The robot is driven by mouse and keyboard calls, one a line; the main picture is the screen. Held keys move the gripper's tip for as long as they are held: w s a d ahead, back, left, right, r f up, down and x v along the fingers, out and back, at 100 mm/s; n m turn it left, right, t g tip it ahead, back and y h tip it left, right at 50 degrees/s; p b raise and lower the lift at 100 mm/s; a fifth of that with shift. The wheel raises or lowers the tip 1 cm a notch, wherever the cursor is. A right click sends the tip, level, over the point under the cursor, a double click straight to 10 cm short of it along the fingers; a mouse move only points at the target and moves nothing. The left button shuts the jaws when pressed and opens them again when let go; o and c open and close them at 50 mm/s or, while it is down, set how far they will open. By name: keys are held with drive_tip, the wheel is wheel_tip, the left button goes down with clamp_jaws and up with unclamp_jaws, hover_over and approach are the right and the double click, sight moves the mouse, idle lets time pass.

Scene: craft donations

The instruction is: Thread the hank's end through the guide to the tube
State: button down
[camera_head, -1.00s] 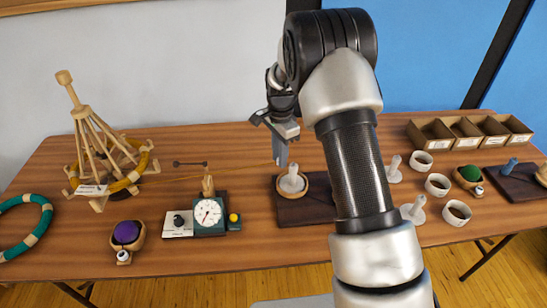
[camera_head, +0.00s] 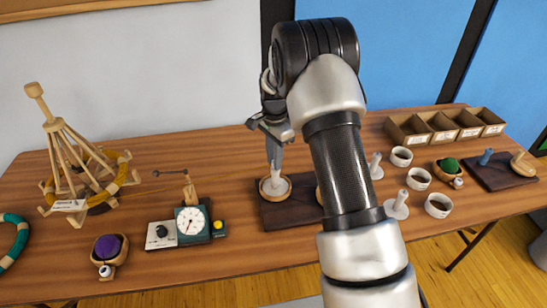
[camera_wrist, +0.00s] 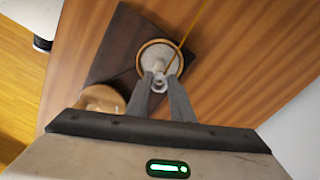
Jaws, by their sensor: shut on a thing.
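A yellow hank (camera_head: 128,182) sits on the wooden swift (camera_head: 70,150) at the left. The guide, a small wooden post (camera_head: 189,191), stands behind the dial counter. The pale tube stands on a round wooden-rimmed plate (camera_head: 287,192) on the dark winder board (camera_head: 295,214); my fingers partly hide it in the head view. In the wrist view the tube (camera_wrist: 160,62) is just beyond my fingertips. My gripper (camera_head: 274,166) is shut on the yarn end, right at the tube. A thin yellow strand (camera_wrist: 188,32) runs from the fingertips to the upper right; its path through the guide is not clear.
The dial counter (camera_head: 192,222) and a purple ball in a holder (camera_head: 109,248) stand left of the winder. A wooden knob (camera_wrist: 100,98) is beside the plate. White cups (camera_head: 419,179), pale pegs (camera_head: 396,206) and a sorting box (camera_head: 410,133) are on the right.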

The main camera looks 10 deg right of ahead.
drive_tip(key=shift+f, duration=0.25)
drive_tip(key=c, duration=1.5)
unclamp_jaws()
drive_tip(key=shift+r, duration=0.1)
wheel_tip(320, 180, up, 17)
drive_tip(key=shift+r+p, duration=0.1)
drive_tip(key=shift+p, duration=0.35)
